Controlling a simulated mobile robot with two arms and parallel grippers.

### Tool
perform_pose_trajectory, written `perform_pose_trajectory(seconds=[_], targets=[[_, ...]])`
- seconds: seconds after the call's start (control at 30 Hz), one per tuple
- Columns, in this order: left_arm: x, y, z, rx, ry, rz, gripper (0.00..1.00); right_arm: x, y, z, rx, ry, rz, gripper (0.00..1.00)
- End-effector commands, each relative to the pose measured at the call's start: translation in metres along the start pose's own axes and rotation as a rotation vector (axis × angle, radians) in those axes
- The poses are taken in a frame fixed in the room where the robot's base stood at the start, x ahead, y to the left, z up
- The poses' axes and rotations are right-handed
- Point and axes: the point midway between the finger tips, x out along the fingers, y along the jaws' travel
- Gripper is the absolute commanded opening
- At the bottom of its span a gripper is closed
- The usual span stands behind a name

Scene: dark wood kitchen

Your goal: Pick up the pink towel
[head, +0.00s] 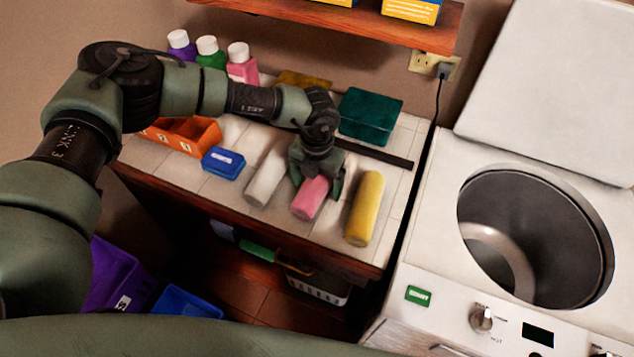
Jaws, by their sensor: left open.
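The pink towel (310,199) is a small roll lying on the tiled counter (222,196), between a white rolled towel (265,178) and a yellow rolled towel (364,209). My left gripper (318,188) is open and reaches down over the far part of the pink towel, with a finger seen on either side of it. The gripper hides the towel's far end. I cannot tell whether the fingers touch the towel. My right gripper is not in view.
Behind stand an orange box (188,135), a blue box (223,163), several bottles (242,68) and a green box (370,115). A washing machine (510,230) with its lid up stands at right. A wooden shelf (350,22) hangs above.

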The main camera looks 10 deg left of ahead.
Motion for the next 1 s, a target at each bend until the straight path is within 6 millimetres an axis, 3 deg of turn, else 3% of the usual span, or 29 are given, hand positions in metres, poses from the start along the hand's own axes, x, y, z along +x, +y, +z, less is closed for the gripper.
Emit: perform_pose_trajectory(seconds=[0.03,0.27,0.67,0.87,1.0], targets=[[0.000,0.000,0.000,0.000,0.000,0.000,0.77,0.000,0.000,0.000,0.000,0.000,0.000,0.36],[-0.001,0.000,0.000,-0.001,0.000,0.000,0.13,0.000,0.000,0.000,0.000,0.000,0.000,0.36],[-0.008,0.000,0.001,-0.002,-0.002,-0.001,0.13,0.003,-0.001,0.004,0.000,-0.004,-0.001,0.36],[-0.036,0.000,0.002,-0.001,-0.005,-0.002,0.13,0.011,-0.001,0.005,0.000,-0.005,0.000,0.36],[-0.072,0.000,0.002,0.000,-0.007,-0.001,0.13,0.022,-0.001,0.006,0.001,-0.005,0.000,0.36]])
